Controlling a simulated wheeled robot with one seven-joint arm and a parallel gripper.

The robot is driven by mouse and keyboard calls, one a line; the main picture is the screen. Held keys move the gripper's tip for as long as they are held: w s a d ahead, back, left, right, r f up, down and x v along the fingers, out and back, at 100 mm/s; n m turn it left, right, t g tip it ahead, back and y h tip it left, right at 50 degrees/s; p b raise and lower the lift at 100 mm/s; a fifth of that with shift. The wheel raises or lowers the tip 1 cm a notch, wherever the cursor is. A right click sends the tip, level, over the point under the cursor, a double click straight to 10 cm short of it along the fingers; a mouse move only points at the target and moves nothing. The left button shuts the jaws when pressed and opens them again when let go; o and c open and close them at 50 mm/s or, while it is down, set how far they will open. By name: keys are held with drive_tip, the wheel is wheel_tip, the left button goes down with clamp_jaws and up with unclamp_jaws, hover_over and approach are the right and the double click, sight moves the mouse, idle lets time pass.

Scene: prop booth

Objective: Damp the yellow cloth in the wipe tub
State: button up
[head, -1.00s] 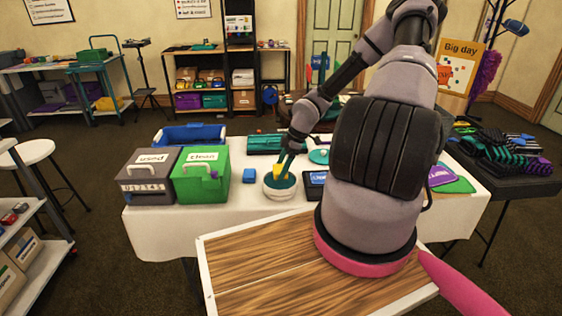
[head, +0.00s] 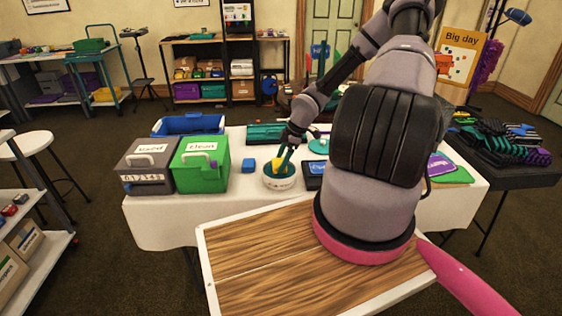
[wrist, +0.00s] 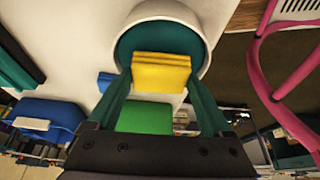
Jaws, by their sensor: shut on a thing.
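The yellow cloth (head: 280,160) is a folded pad held between the teal fingers of my gripper (head: 286,157). In the wrist view the cloth (wrist: 161,72) sits between the two fingertips (wrist: 158,80), over the opening of the wipe tub. The tub (head: 280,182) is round and white, with a dark teal inside, and stands on the white table. In the wrist view the tub (wrist: 166,12) shows behind the cloth, which hides the rim nearest my gripper. I cannot tell whether the cloth touches the teal inside.
A grey box (head: 145,178) labelled "used" and a green box (head: 203,175) labelled "clean" stand left of the tub. A small blue block (head: 249,165) lies between. A blue bin (head: 188,124) and a teal case (head: 265,134) are behind. A dark tablet (head: 314,176) lies right.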

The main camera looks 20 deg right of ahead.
drive_tip(key=shift+f, duration=0.55)
idle(1.2)
drive_tip(key=shift+r, duration=3.5)
